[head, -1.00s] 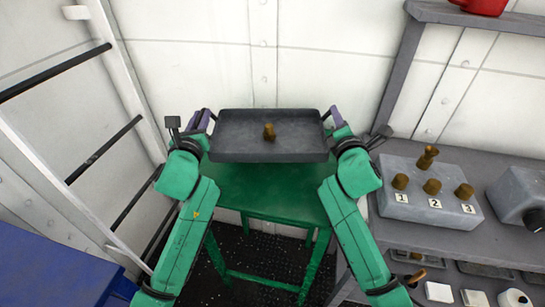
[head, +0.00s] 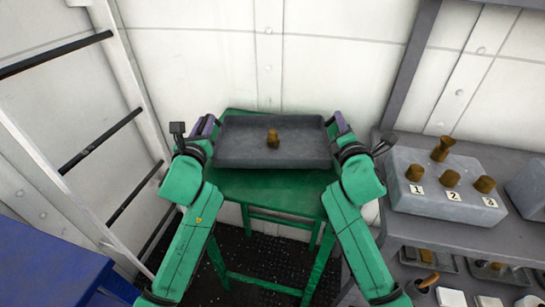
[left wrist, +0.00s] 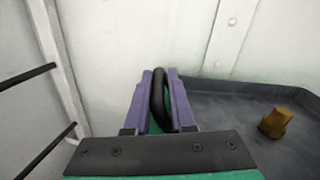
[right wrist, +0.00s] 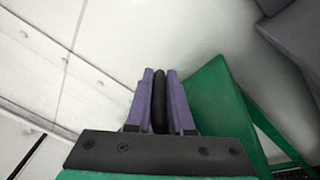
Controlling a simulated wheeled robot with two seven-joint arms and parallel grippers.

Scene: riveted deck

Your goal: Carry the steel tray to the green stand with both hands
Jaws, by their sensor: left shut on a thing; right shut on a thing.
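The steel tray (head: 232,157) is a shallow dark grey tray, roughly level, over the top of the green stand (head: 265,187). Whether its underside touches the stand is hidden. A small brass-coloured piece (head: 272,140) stands in the tray; it also shows in the left wrist view (left wrist: 274,123). My left gripper (head: 207,125) is shut on the tray's left handle, a black loop (left wrist: 158,98) between its purple fingers. My right gripper (head: 340,123) is at the tray's right end, shut on a black handle bar (right wrist: 160,102). The stand's green top shows beside it in the right wrist view (right wrist: 215,105).
A grey bench (head: 450,235) on the right carries a grey block (head: 440,200) with brass pieces and number labels. A ladder-like rail (head: 105,150) stands at the left. A blue surface (head: 45,260) is at lower left. The white wall is close behind the stand.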

